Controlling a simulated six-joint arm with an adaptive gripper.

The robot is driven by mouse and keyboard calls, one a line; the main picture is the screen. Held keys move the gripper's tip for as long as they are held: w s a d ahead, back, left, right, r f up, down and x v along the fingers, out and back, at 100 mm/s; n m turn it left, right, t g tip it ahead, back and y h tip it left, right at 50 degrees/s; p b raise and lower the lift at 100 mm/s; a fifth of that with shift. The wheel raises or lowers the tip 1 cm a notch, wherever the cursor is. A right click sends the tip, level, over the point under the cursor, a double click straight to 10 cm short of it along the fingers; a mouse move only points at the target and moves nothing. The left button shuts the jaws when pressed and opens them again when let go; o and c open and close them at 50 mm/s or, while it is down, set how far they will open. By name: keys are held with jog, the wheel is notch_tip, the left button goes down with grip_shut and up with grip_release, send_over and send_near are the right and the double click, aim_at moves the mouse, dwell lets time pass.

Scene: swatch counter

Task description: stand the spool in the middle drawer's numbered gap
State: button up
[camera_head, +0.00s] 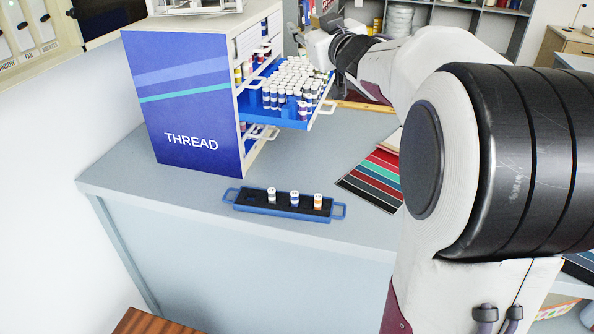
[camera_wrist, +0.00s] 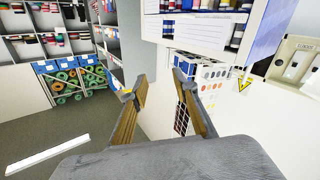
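The thread cabinet (camera_head: 190,105) stands on the counter with its blue middle drawer (camera_head: 283,122) pulled out. Rows of white-topped spools (camera_head: 290,82) fill much of it; I cannot make out a numbered gap. A blue-rimmed tray (camera_head: 283,214) on the counter holds three upright spools: a pale one (camera_head: 271,195), one with a blue band (camera_head: 294,199) and one with an orange band (camera_head: 317,201). My wrist is above and behind the open drawer in the head view, where the fingers are not clear. In the wrist view my gripper (camera_wrist: 160,84) is open, with nothing between its fingers.
Colour swatch strips (camera_head: 375,178) lie on the counter right of the tray. My arm covers the right side of the head view. The counter around the tray is clear. Shelving with thread (camera_wrist: 65,40) stands beyond the fingers in the wrist view.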

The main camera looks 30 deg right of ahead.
jog(key=s+a+f+g+y, duration=0.1)
jog(key=s+a+f+g, duration=0.3)
jog(key=s+a+f, duration=0.4)
jog(key=s+a+f+g, duration=0.4)
jog(key=s+a+f, duration=0.4)
jog(key=s, duration=0.9)
jog(key=s+a+f+m+g+y, duration=0.1)
jog(key=s+a+f+g, duration=0.3)
jog(key=s+a+f, duration=0.4)
jog(key=s+f, duration=0.1)
jog(key=s, duration=0.4)
jog(key=shift+f+y, duration=0.3)
jog(key=shift+s, duration=0.1)
